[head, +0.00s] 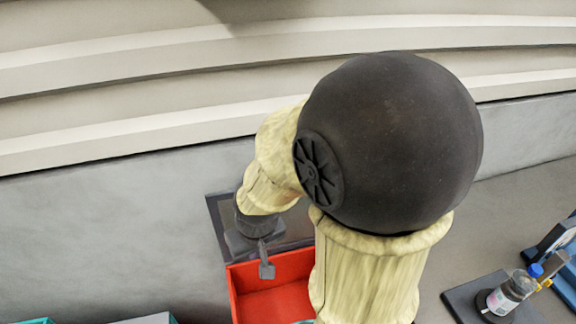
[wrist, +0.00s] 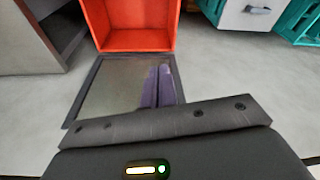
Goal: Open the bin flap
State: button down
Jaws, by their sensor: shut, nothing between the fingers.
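The red bin (head: 275,289) stands below my arm in the head view, its top uncovered where it shows. In the wrist view the bin (wrist: 128,35) is at the top, and I see into it. A dark-framed panel, which looks like the flap (wrist: 90,98), extends from the bin's near rim towards the wrist camera. The flap (head: 216,217) also shows behind the bin in the head view, partly hidden by my wrist. My gripper (head: 266,270) is shut and empty at the bin's back edge. Its fingers (wrist: 158,70) overlap the panel in the wrist view; contact is unclear.
A bottle (head: 508,293) stands on a dark pad at the right of the head view. Blue equipment (head: 566,284) is beside it. A teal crate (wrist: 298,22) and a light grey box (wrist: 248,16) are near the bin. A grey wall (head: 110,220) runs behind.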

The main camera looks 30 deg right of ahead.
dwell(0.3)
jog(key=w+d+r+m+p, duration=0.1)
jog(key=w+d+r, duration=0.1)
jog(key=w+d, duration=0.3)
jog(key=w+d+r+m+t+p, duration=0.1)
jog(key=w+d, duration=0.4)
jog(key=d, duration=0.6)
jog(key=w+d+r+h+p, duration=0.1)
jog(key=w+d+r, duration=0.2)
jog(key=w+d, duration=0.2)
jog(key=d, duration=0.3)
jog(key=shift+w+d+r+m+t+p, duration=0.2)
jog(key=shift+r+m+t+p, duration=0.1)
jog(key=shift+r+m+t, duration=0.1)
jog(key=shift+f, duration=0.1)
jog(key=p+x, duration=0.2)
jog(key=x, duration=0.7)
jog(key=shift+w+f, duration=0.15)
jog(key=shift+f, duration=0.2)
